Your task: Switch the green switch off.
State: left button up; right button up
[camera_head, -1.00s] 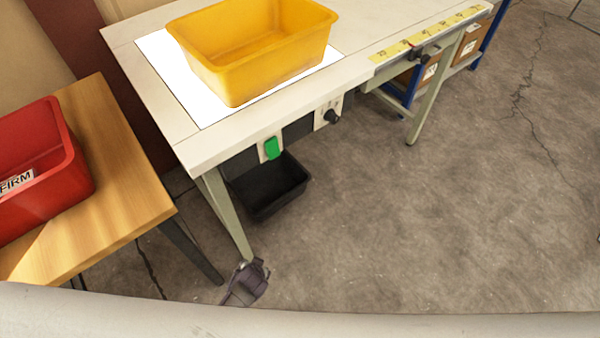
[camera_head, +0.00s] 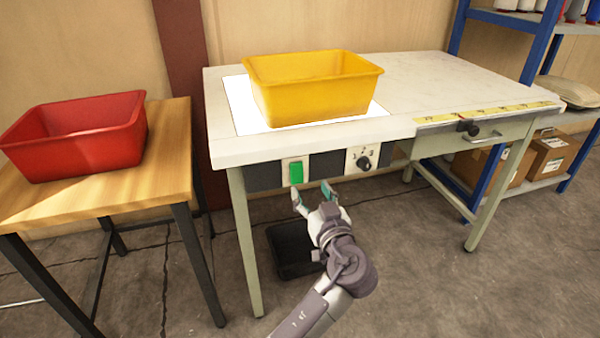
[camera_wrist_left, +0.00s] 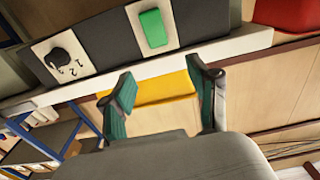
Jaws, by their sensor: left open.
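The green switch (camera_head: 296,173) sits on a light plate on the dark front panel under the white table's edge. It also shows in the left wrist view (camera_wrist_left: 153,28), upside down, beyond my fingertips. Whether it is on or off I cannot tell. My left gripper (camera_head: 313,192) is open and empty, just below and to the right of the switch in the head view. Its two teal-padded fingers show in the left wrist view (camera_wrist_left: 166,82), apart from the switch. My right gripper is not in view.
A black numbered knob (camera_head: 363,162) is right of the switch. A yellow bin (camera_head: 315,98) stands on the white table (camera_head: 430,90). A red bin (camera_head: 75,150) is on the wooden table (camera_head: 160,185) at left. A black bin (camera_head: 290,250) is on the floor below.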

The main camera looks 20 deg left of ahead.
aim_at(296, 164)
pick_arm(q)
jog(key=x, duration=1)
jog(key=shift+w+a, duration=0.1)
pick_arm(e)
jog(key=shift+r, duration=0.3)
